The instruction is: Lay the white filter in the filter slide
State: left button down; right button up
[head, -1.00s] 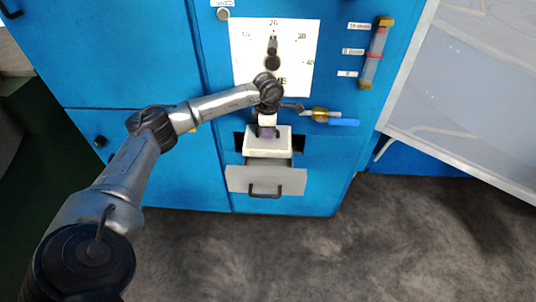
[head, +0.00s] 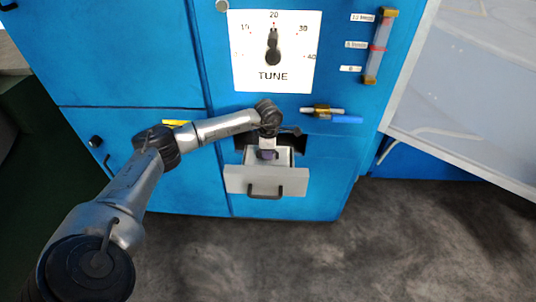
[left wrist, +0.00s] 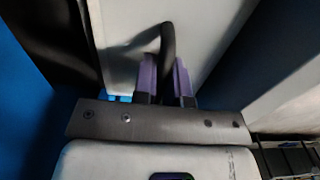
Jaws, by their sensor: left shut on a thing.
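The filter slide (head: 238,181) is a pulled-out grey drawer with a dark handle, low on the blue cabinet. The white filter (head: 284,157) lies inside or just over the slide, behind its front panel. My left gripper (head: 268,155) reaches down over it and is shut on it. In the left wrist view, the purple fingertips (left wrist: 165,78) close around a dark grip on the white filter (left wrist: 205,32). I cannot tell whether the filter rests on the slide's floor. My right gripper is not in view.
Above the slide is a white TUNE dial (head: 242,70) with a black pointer. A brass valve with a blue lever (head: 346,119) sticks out to the right of my gripper. A sight tube (head: 379,46) is higher up. The floor in front is clear.

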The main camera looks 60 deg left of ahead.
pick_arm(q)
jog(key=shift+r, duration=0.15)
jog(key=shift+f, duration=0.65)
jog(key=c, duration=1.2)
grip_release()
